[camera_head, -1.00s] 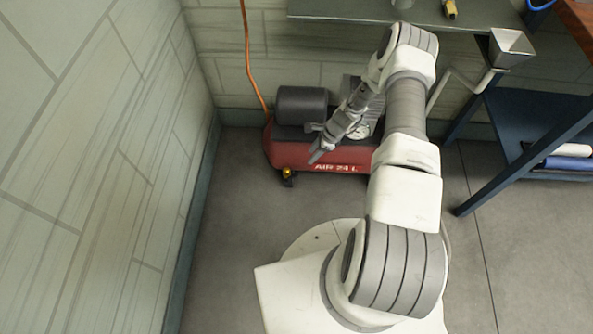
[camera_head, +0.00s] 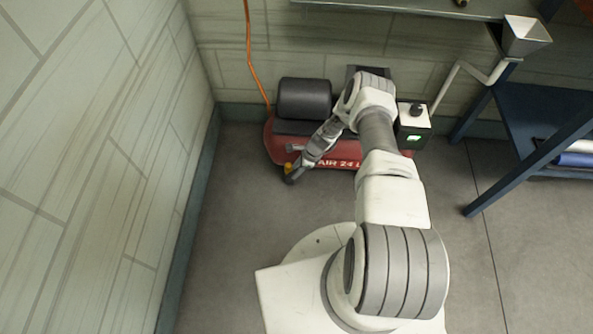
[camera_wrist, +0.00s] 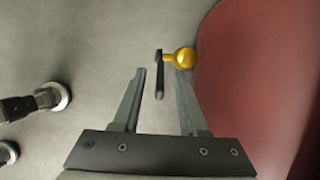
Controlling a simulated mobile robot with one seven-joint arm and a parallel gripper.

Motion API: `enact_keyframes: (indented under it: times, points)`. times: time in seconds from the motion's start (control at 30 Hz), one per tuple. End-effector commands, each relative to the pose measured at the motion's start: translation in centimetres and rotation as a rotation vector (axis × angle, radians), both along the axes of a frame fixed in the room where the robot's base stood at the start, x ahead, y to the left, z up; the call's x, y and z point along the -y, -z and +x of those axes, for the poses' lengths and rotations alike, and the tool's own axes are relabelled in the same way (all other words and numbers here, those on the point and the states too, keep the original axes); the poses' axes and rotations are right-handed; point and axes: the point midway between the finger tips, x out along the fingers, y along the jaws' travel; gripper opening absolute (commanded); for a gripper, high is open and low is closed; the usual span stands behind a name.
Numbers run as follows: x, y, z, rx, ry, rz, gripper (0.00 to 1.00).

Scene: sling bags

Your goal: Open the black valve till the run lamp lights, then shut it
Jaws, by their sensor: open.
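The black valve (camera_wrist: 160,80) is a thin black lever beside a yellow brass fitting (camera_wrist: 181,57) on the red tank (camera_wrist: 250,70). In the wrist view the lever appears between the tips of my open gripper (camera_wrist: 161,73), with nothing clamped. The brass fitting is close to the right fingertip; contact cannot be told. In the head view my gripper (camera_head: 293,176) is low at the tank's front left, by the yellow fitting (camera_head: 288,167). A white box (camera_head: 414,124) with a black knob shows a bright green patch (camera_head: 413,138), possibly the run lamp.
The compressor's dark motor (camera_head: 304,98) is above the red tank, with an orange hose (camera_head: 252,62) rising behind. A tiled wall (camera_head: 80,150) stands left. A blue bench frame (camera_head: 520,165) and metal funnel (camera_head: 525,35) are at right.

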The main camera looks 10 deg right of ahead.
Motion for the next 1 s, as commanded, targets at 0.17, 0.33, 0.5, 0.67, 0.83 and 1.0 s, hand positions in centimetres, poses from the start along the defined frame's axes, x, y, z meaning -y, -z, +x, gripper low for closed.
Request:
enact_keyframes:
  times: [0.17, 0.33, 0.5, 0.67, 0.83, 1.0]
  points:
    - [-0.05, 0.11, 0.03, 0.000, 0.000, 0.000, 0.42]
    - [-0.05, 0.09, 0.01, 0.000, 0.000, 0.000, 0.30]
    - [-0.04, 0.08, 0.01, 0.000, 0.000, 0.000, 0.00]
    - [-0.05, 0.08, -0.01, -0.001, 0.000, 0.000, 0.00]
    - [-0.05, 0.08, -0.03, -0.001, 0.000, 0.000, 0.00]
    - [-0.05, 0.08, -0.04, -0.001, 0.000, 0.000, 0.00]
